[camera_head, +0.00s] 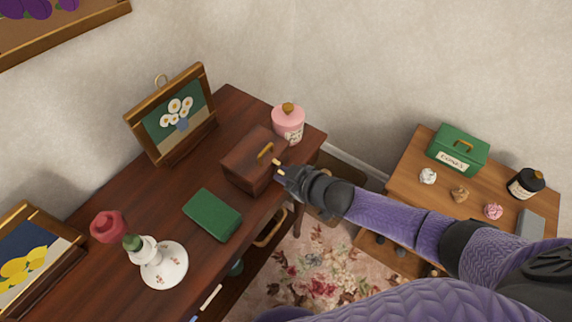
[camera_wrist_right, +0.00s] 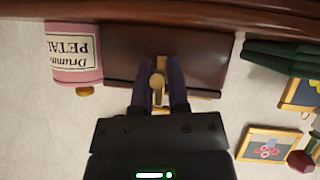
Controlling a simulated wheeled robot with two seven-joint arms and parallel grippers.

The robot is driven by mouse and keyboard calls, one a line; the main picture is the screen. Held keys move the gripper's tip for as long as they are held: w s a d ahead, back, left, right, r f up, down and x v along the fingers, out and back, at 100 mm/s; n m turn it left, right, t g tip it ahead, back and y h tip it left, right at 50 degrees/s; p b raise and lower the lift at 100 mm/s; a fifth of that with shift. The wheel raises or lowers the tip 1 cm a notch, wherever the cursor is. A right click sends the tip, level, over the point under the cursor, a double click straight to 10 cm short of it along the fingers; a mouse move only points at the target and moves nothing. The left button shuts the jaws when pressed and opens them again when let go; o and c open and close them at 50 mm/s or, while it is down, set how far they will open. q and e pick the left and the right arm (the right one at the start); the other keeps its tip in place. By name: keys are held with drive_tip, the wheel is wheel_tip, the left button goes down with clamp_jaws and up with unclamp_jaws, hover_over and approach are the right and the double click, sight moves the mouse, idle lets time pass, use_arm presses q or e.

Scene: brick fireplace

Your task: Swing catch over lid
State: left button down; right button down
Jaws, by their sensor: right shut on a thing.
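A dark brown wooden box (camera_head: 242,160) with its lid down stands near the right end of the dark desk. A brass handle (camera_head: 265,150) lies on its lid. My right gripper (camera_head: 279,168) is at the box's front face. In the right wrist view, which is upside down, the box (camera_wrist_right: 200,55) fills the upper middle. There my right gripper (camera_wrist_right: 159,84) is shut on the small brass catch (camera_wrist_right: 158,82) at the seam between body and lid. The fingers hide part of the catch, so its exact angle is unclear. My left gripper is out of view.
A pink labelled jar (camera_head: 288,124) stands close behind the box. A lower side table (camera_head: 400,180) at right holds a green box (camera_head: 458,146).

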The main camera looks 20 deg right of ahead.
drive_tip(key=shift+w+r+g+h+p, duration=0.15)
drive_tip(key=shift+r+g+h+p, duration=0.35)
drive_tip(key=shift+p, duration=0.5)
drive_tip(key=shift+f+g+p, duration=0.1)
drive_tip(key=shift+g+p, duration=0.2)
drive_tip(key=shift+p, duration=0.05)
drive_tip(key=c, duration=0.7)
unclamp_jaws()
drive_tip(key=shift+f, duration=0.1)
drive_tip(key=shift+o, duration=0.2)
